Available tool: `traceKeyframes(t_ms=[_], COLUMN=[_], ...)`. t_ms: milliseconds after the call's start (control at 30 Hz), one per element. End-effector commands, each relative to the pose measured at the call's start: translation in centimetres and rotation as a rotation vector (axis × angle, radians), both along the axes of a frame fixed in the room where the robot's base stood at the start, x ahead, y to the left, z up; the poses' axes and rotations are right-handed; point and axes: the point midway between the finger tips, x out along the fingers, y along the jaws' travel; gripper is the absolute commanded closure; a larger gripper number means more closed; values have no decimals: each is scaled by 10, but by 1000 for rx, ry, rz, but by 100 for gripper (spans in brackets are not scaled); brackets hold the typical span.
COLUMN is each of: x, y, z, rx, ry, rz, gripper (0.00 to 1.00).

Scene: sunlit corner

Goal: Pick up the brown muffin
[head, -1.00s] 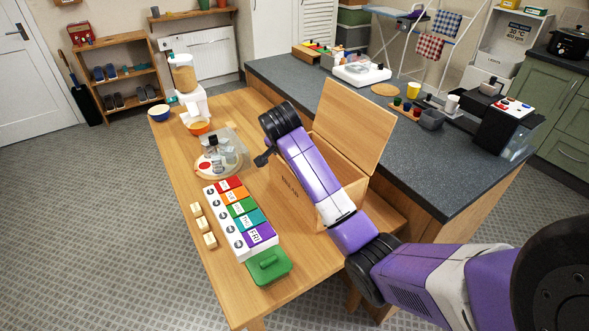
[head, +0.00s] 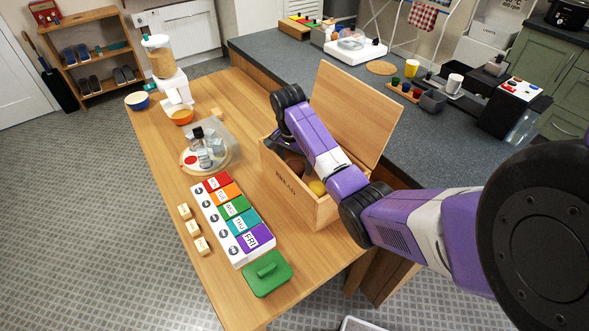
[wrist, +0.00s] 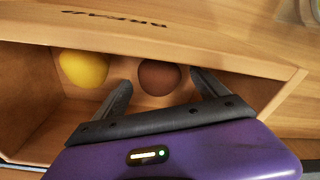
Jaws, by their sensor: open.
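The brown muffin (wrist: 160,73) lies in the open wooden bread box (wrist: 190,40), near the lettered wall. In the head view a dark brown bit of it (head: 295,164) shows in the box (head: 290,191), partly hidden by my arm. My gripper (wrist: 161,80) is open and empty, pointing into the box. In the wrist view its two fingers stand to the left and right of the muffin; I cannot tell whether they touch it. A yellow round item (wrist: 84,68) lies left of the muffin, outside the left finger, and also shows in the head view (head: 317,187).
The box's raised lid (head: 352,112) stands behind my arm, against the grey counter (head: 420,140). Left of the box are a coloured weekday organiser (head: 235,217), a clear cover over small items (head: 215,147) and a green lidded container (head: 267,273).

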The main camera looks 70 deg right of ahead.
Motion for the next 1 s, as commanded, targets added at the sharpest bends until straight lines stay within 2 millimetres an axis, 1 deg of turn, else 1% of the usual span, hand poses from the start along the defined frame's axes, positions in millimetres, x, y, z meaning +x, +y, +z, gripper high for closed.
traceKeyframes(t_ms=[100, 233, 333, 500, 533, 833, 867, 1000], x=[-2, -1, -1, -1, -1, -1, -1, -1], y=[-1, -2, -3, -3, -3, -3, -3, -3], z=[-17, -31, -35, -35, -35, -35, -35, -34], rx=[1, 0, 0, 0, 0, 0, -1, -1], ry=[3, 2, 0, 0, 0, 0, 0, 0], rz=[-2, -1, -1, 0, -1, -1, -1, -1], gripper=[17, 17, 17, 17, 18, 77, 81, 81])
